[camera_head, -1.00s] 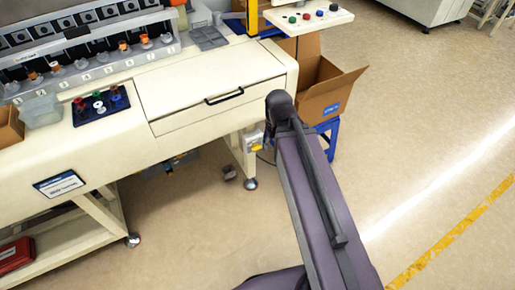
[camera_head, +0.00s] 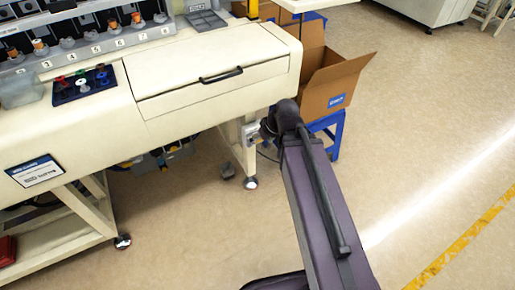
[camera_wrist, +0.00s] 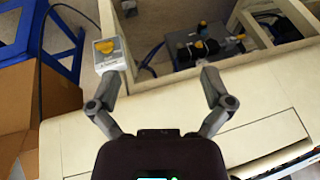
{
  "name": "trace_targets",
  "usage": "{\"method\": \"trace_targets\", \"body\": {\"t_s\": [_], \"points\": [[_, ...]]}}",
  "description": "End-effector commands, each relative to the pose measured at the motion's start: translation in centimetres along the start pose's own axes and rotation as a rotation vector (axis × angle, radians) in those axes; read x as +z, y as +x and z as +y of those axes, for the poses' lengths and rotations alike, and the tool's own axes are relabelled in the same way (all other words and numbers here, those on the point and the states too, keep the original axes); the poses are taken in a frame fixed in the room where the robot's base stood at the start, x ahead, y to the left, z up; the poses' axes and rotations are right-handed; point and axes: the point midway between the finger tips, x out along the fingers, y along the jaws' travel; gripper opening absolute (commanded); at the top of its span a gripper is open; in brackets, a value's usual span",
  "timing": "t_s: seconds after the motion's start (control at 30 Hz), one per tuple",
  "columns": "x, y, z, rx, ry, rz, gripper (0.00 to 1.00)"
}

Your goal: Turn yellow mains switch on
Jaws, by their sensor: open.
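The yellow mains switch (camera_wrist: 105,46) is a yellow knob on a small pale grey box, at the upper left of the wrist view. In the head view its grey box (camera_head: 253,133) shows small under the bench's right end, close beside my arm. My gripper (camera_wrist: 165,75) is open and empty, its two grey fingers spread wide. The switch lies beyond the left finger in the picture, and I see no contact. In the head view my gripper is hidden behind my arm.
The cream bench (camera_head: 200,120) with a drawer stands at left. An open cardboard box (camera_head: 335,85) on a blue stand (camera_head: 333,135) is right of the switch. The wrist view shows an open bay (camera_wrist: 180,75) with dark parts and cables.

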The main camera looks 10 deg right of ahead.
Motion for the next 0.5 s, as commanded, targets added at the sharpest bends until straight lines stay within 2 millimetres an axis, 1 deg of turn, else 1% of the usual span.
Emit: {"method": "trace_targets", "body": {"t_s": [0.03, 0.5], "points": [[0.3, 1.8, 0.4, -0.014, -0.014, 0.025, 1.0], [-0.9, 8.5, 1.9, -0.12, -0.148, 0.293, 1.0]]}}
